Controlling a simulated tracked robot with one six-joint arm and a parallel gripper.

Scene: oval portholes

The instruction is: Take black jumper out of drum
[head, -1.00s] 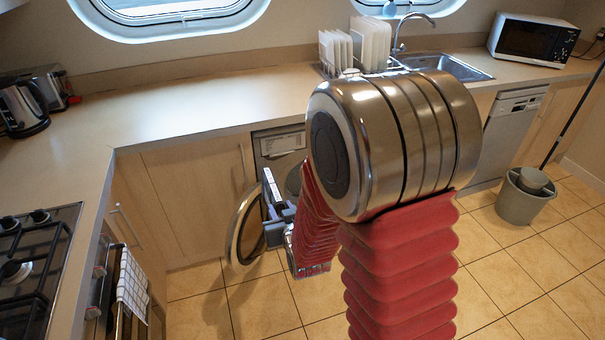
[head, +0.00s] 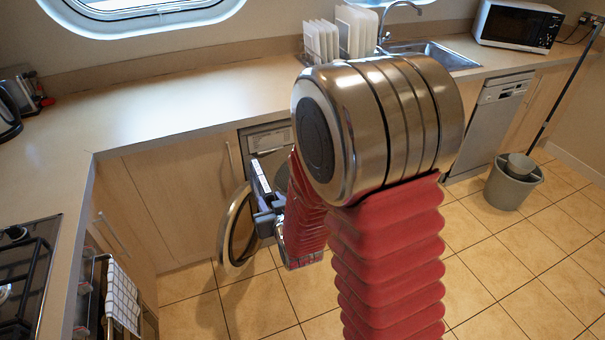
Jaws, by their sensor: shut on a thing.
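The washing machine (head: 267,138) stands under the counter, largely hidden behind my arm. Its round door (head: 232,238) is swung open to the left, a metal ring with a clear middle. My gripper (head: 264,212) is at the right side of this door and appears shut on its rim. The fingertips are small and partly covered, so the exact hold is hard to see. The drum opening is hidden behind my arm and gripper. No black jumper shows.
A tall grey-brown bucket (head: 513,184) with a mop stands on the tiled floor at right. Counters run along the back and left, with a hob (head: 25,275) at lower left. A towel (head: 124,297) hangs at the left. Floor between is clear.

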